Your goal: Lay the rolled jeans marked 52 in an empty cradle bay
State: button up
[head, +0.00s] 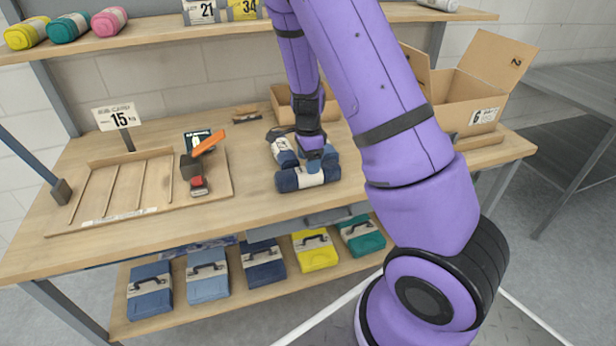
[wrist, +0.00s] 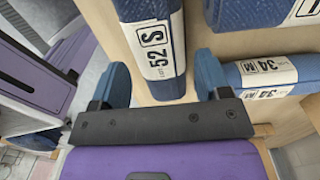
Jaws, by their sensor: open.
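The rolled jeans marked 52 S (wrist: 155,50) are a dark blue roll with a white paper band. In the wrist view they lie between the two blue fingers of my open gripper (wrist: 160,78), with a finger on each side; contact is unclear. In the head view my gripper (head: 317,160) is down at a small group of blue rolls (head: 308,177) on the bench; their numbers are too small to read there. A roll marked 34 M (wrist: 266,76) lies close beside the right finger. The wooden cradle (head: 138,211) is at left, its slatted bays bare.
Another blue roll (wrist: 245,10) lies beyond the right finger. A dark device with an orange handle (head: 207,143) stands at the cradle's right side. A sign marked 15 (head: 118,117) is behind the cradle. Open cardboard boxes (head: 475,95) stand at right.

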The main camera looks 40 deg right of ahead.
jog(key=shift+s+a+f, duration=0.1)
jog(key=shift+a+f, duration=0.05)
jog(key=shift+f, duration=2.6)
jog(key=c, duration=0.9)
jog(key=shift+r, duration=0.15)
